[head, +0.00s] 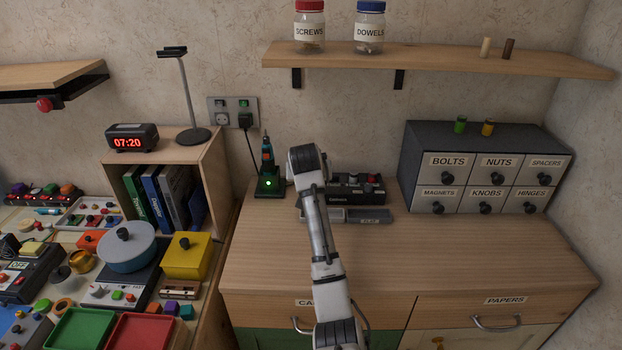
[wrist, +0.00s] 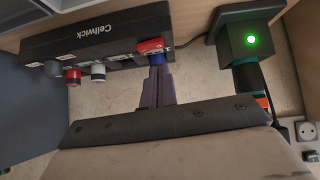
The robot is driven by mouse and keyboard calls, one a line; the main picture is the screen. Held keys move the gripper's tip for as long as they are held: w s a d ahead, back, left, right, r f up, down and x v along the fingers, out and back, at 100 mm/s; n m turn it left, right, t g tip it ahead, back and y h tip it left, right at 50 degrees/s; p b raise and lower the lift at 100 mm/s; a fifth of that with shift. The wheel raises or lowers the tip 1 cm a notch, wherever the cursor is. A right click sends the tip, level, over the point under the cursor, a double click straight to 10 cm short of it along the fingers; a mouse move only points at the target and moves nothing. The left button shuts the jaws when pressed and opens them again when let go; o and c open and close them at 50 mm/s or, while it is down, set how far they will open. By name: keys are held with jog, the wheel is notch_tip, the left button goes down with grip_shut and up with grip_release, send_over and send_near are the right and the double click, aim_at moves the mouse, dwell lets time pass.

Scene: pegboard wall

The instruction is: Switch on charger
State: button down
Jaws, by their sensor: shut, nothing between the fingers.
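A dark charger stand (head: 268,190) holds an upright cordless tool (head: 266,150) and shows a lit green light. In the wrist view the charger stand (wrist: 235,20) is at the upper right, its green light also lit. In the head view my arm hides the fingers and part of the black box (head: 370,186).
A plug (head: 245,120) sits in the wall socket (head: 220,118) behind the charger stand. A wooden cubby with binders (head: 160,195) stands to the left. A drawer cabinet (head: 415,155) stands to the right. The front of the wooden top (head: 450,260) is clear.

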notch_tip(320, 180, up, 3)
jog(key=shift+f+p, duration=0.2)
jog(key=shift+p, duration=0.4)
jog(key=b+v, duration=0.3)
jog(key=v, duration=0.6)
jog(key=shift+s+a+b, duration=0.35)
jog(key=shift+b, duration=0.5)
jog(key=shift+s+d+b, duration=0.15)
jog(key=shift+d+b, duration=0.6)
jog(key=shift+b, duration=1.45)
